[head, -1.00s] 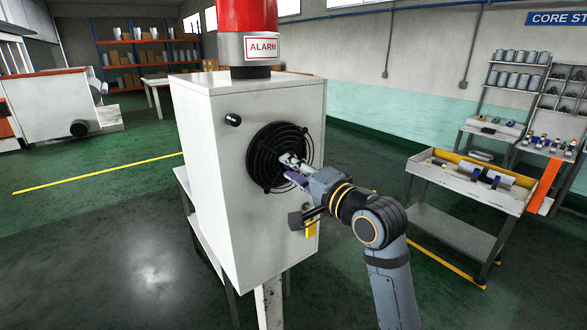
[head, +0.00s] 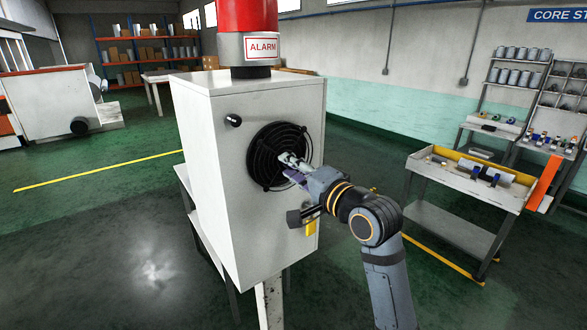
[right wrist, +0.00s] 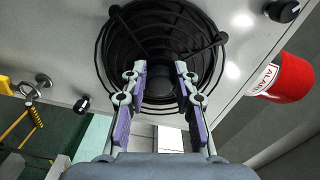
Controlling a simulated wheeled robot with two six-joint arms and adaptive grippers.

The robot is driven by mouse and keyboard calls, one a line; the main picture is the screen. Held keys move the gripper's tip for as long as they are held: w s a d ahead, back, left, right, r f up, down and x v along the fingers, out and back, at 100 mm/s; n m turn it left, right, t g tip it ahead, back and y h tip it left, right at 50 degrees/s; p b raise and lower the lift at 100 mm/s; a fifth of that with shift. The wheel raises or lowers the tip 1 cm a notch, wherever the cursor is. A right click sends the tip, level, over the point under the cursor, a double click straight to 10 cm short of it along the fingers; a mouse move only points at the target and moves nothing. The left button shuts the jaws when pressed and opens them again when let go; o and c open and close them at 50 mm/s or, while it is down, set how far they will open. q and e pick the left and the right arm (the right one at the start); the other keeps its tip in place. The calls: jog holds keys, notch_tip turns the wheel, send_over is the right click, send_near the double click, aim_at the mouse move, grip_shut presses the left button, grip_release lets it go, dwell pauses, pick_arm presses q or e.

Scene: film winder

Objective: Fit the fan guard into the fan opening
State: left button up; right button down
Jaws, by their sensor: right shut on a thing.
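The fan guard (head: 259,146) is a round black wire guard with concentric rings. It is at the dark round fan opening in the front of the white cabinet (head: 212,190). My right gripper (head: 287,160) is shut on the guard near its middle. In the right wrist view the two fingers of my right gripper (right wrist: 161,72) stand apart with the dark guard middle between them, and the guard's rings (right wrist: 103,52) spread around. The guard covers most of the opening, and I cannot tell whether it is fully seated. My left gripper is not in view.
A red alarm lamp (head: 247,18) stands on the cabinet. A tray cart (head: 470,178) stands at the right, with open floor between.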

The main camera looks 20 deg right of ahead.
jog(key=shift+p+x, duration=0.3)
jog(key=shift+x, duration=0.6)
jog(key=c, duration=1)
grip_release()
jog(key=shift+o, duration=0.2)
jog(key=v, duration=0.7)
jog(key=shift+s, duration=0.2)
